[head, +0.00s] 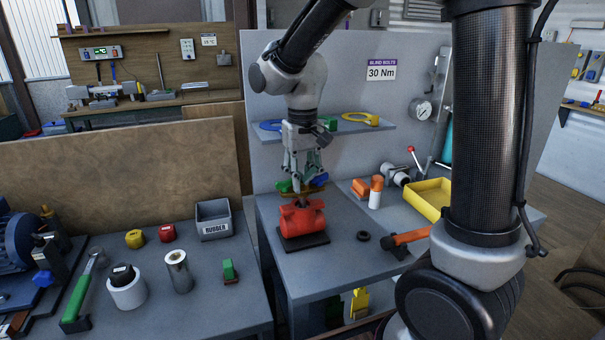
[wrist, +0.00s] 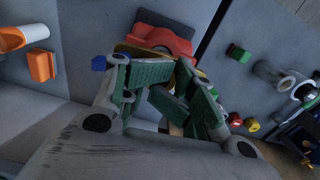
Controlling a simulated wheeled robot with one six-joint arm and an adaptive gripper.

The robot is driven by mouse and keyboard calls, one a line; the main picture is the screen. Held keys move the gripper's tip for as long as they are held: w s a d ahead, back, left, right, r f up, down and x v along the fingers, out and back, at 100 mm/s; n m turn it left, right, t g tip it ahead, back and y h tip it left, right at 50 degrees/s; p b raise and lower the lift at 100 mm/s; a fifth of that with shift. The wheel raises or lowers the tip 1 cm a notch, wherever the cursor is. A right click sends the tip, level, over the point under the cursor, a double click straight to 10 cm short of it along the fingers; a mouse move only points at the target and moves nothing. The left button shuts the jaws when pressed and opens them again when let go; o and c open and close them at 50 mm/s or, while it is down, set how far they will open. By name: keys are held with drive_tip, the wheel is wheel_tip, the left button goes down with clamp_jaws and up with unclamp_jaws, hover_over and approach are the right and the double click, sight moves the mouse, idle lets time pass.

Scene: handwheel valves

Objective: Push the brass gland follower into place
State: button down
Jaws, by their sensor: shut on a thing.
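The red valve body (head: 302,218) stands on a dark base plate on the grey bench. The brass gland follower (head: 314,187) is a flat brass piece just above the valve body, and part of it also shows beyond the fingers in the wrist view (wrist: 128,49). My gripper (head: 303,174) points down over the valve, shut on the brass gland follower. Its green-padded fingers (wrist: 158,86) in the wrist view hide most of the follower. A blue piece (head: 321,179) sits beside the fingers. I cannot tell whether the follower touches the valve body.
An orange-handled tool (head: 410,237) and a black ring (head: 363,236) lie right of the valve. A shelf (head: 345,130) is on the panel behind. A left bench holds loose parts.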

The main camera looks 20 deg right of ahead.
sight(303, 191)
drive_tip(key=shift+f, duration=1.65)
drive_tip(key=shift+f, duration=0.15)
drive_tip(key=c, duration=0.7)
unclamp_jaws()
wheel_tip(303, 191, up, 12)
drive_tip(key=shift+r, duration=0.1)
